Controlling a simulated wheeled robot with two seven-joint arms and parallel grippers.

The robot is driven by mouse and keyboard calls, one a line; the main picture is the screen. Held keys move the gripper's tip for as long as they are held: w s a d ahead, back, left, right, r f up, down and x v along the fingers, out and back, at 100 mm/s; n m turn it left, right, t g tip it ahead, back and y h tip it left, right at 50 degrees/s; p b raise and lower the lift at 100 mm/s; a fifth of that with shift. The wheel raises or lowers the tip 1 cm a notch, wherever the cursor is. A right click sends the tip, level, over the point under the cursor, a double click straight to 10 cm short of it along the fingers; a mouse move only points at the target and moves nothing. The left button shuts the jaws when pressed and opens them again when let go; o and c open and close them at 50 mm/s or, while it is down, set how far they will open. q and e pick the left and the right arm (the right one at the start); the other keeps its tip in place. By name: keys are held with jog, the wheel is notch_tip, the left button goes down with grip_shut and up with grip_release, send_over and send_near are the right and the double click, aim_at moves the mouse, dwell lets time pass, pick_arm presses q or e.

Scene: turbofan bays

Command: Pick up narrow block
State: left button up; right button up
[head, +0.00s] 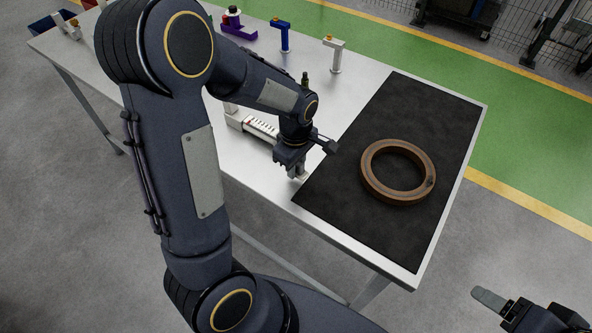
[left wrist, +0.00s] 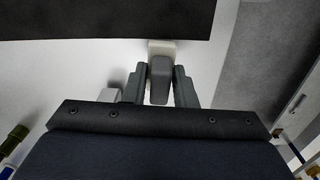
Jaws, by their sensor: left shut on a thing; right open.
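My left gripper (head: 293,167) is at the near edge of the metal table, just left of the black mat. In the left wrist view, my left gripper (left wrist: 160,88) is shut on a grey narrow block (left wrist: 159,82), which sits between its two fingers. A paler, whitish part shows just beyond the block, and I cannot tell if it is joined to it. In the head view the gripper mostly hides the block. My right gripper (head: 497,304) is open and empty at the lower right, off the table.
A brown ring (head: 370,177) lies on the black mat (head: 335,185). A white fixture with red marks (head: 258,127) lies left of my left gripper. A white stand (head: 334,57), a blue stand (head: 285,37) and a purple piece (head: 238,30) stand toward the back.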

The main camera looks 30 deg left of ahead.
pick_arm(q)
jog(key=s+d+r+b, duration=0.1)
jog(key=s+d+r, duration=0.8)
jog(key=s+r, duration=0.1)
jog(key=shift+s, duration=0.4)
